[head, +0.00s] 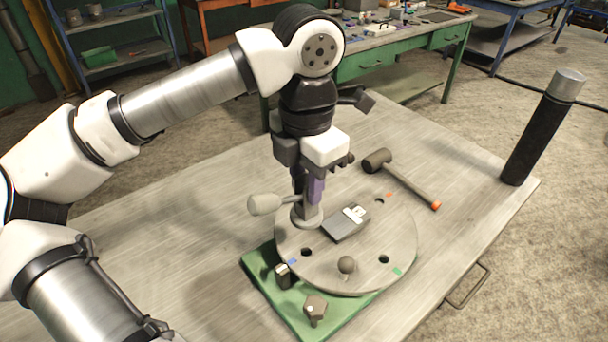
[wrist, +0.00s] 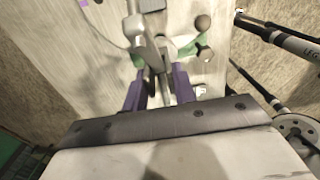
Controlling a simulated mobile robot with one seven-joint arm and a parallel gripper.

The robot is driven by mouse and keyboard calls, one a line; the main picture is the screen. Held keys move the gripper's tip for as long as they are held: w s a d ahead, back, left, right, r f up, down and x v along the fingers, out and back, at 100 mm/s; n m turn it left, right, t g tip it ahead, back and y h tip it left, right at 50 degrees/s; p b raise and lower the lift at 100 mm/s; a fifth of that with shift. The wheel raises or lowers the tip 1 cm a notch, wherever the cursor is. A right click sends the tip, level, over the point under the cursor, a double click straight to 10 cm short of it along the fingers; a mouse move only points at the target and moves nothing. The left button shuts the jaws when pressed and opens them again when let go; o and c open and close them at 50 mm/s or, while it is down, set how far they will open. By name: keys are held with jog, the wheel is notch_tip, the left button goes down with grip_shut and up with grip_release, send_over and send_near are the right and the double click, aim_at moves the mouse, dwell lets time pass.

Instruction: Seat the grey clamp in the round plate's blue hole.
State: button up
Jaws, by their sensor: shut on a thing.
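The round grey plate (head: 350,272) lies on a green base (head: 262,283). A small blue mark (head: 291,262) sits at its left front rim, with a dark open hole (head: 306,252) just inside it. My gripper (head: 308,190) is shut on the grey clamp (head: 308,217), which has a pale knobbed handle (head: 265,204) sticking out left. The clamp is upright at the plate's back left edge, behind the blue-marked hole; I cannot tell if it touches the plate. In the wrist view the clamp (wrist: 158,62) shows between the purple fingers of my gripper (wrist: 158,92).
A mallet (head: 405,180) lies behind right. A black post (head: 540,130) stands at the table's right corner.

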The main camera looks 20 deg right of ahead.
aim_at(306, 209)
notch_tip(306, 209, down, 6)
jog(key=b, duration=0.3)
jog(key=shift+r, duration=0.1)
jog(key=shift+b, duration=0.6)
dwell(0.8)
jog(key=shift+f, duration=0.2)
jog(key=shift+f+b, duration=2.15)
jog(key=shift+b, duration=0.1)
jog(key=o, duration=0.7)
jog(key=shift+r, duration=0.1)
jog(key=shift+r, duration=0.1)
